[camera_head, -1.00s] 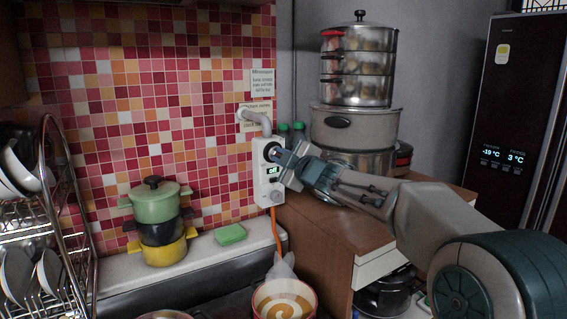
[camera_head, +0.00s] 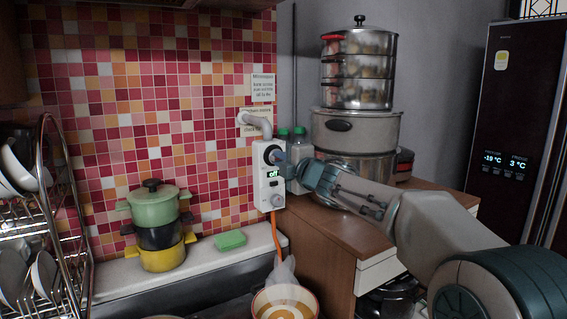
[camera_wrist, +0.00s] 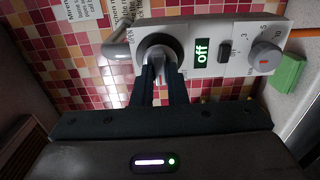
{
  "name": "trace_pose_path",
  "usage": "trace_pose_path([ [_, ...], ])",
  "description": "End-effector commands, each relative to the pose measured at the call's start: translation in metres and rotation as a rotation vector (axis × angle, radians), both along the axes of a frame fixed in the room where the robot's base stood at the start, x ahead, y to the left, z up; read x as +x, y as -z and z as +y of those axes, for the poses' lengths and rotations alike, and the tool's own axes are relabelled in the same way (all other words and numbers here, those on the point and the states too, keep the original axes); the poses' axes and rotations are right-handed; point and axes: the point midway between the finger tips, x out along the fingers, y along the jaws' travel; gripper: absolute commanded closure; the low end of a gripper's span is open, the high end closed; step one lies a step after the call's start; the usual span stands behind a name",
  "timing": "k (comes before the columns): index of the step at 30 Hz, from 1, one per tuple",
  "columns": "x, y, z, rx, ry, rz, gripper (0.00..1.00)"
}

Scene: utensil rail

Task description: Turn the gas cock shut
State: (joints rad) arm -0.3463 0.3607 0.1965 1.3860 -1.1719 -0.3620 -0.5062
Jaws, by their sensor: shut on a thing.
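The gas cock (camera_wrist: 160,52) is a dark round fitting with a light handle in its middle, at the upper end of a white wall box (camera_wrist: 262,28). The box (camera_head: 268,200) also shows on the tiled wall in the head view, with its display (camera_wrist: 202,52) reading "off". My gripper (camera_wrist: 162,76) is shut on the cock's handle, one finger on each side. In the head view my gripper (camera_head: 286,169) reaches the box from the right and partly hides the cock (camera_head: 273,153).
A grey pipe (camera_head: 258,122) enters above the box and an orange hose (camera_head: 273,232) hangs below. Green-capped bottles (camera_head: 299,140) and stacked steamer pots (camera_head: 357,75) stand close behind my arm. Colored pots (camera_head: 157,225) and a green sponge (camera_head: 230,240) sit left.

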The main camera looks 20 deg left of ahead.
Motion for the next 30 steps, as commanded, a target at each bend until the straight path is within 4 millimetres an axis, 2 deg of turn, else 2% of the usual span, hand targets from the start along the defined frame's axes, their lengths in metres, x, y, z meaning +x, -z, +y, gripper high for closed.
trace_pose_path([
  [11, -0.001, 0.001, 0.001, -0.005, -0.003, -0.005, 1.0],
  [12, -0.001, 0.001, 0.001, -0.005, -0.003, -0.005, 0.85],
  [14, -0.001, 0.001, 0.001, -0.005, -0.003, -0.005, 0.68],
  [15, -0.001, 0.001, 0.001, -0.005, -0.003, -0.005, 0.65],
  [25, -0.001, 0.0, -0.003, -0.004, 0.001, -0.005, 0.65],
  [30, -0.013, 0.001, -0.016, -0.005, 0.001, -0.005, 0.65],
])
